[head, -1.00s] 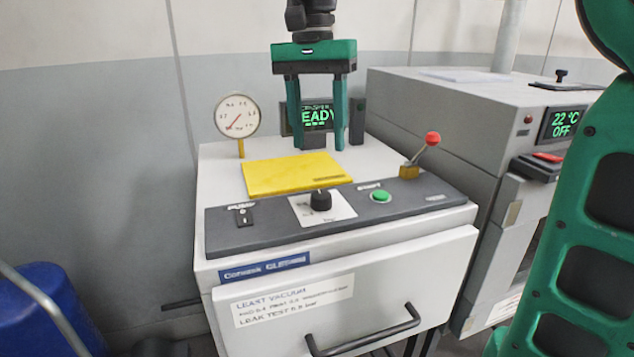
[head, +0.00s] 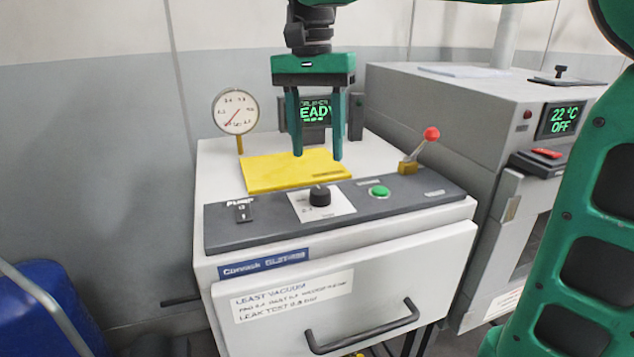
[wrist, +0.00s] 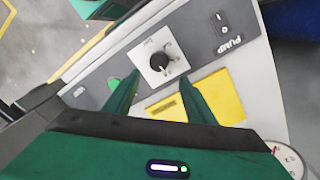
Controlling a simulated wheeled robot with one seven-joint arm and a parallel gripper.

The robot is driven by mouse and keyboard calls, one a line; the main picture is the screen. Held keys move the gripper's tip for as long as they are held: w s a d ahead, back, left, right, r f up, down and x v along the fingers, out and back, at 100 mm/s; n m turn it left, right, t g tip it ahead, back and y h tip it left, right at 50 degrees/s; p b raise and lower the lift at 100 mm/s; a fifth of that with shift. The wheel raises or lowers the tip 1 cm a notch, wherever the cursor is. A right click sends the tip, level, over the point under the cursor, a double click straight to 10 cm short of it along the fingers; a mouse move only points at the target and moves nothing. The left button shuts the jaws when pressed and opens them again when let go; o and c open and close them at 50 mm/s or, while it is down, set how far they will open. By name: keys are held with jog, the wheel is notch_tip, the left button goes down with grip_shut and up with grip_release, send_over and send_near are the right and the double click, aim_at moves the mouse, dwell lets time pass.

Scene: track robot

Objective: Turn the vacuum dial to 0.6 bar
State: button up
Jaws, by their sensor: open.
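The vacuum dial is a black knob (head: 319,196) on a white square plate (head: 335,207) in the dark front panel of the machine. It also shows in the wrist view (wrist: 158,62), beyond and between my fingertips. My gripper (head: 318,157) is green, points down, and is open and empty. It is above the yellow plate, behind the knob and apart from it. A round white gauge (head: 235,111) with a red needle stands at the back left; its numbers are too small to read surely. The scale on the knob's plate is also too blurred to read.
The panel also has a black PUMP switch (head: 243,212), a green button (head: 379,191) and a red-knobbed lever (head: 431,135). A yellow plate (head: 265,176) lies on the top, with a green-lettered display (head: 315,111) behind. A grey oven (head: 450,110) stands at the right.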

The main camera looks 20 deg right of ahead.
aim_at(321, 189)
jog(key=shift+s+f, duration=0.15)
jog(key=shift+f, duration=0.35)
jog(key=shift+s+f, duration=0.15)
jog(key=shift+f, duration=0.6)
jog(key=shift+d+f, duration=0.2)
jog(key=shift+f, duration=2.55)
jog(key=c, duration=1)
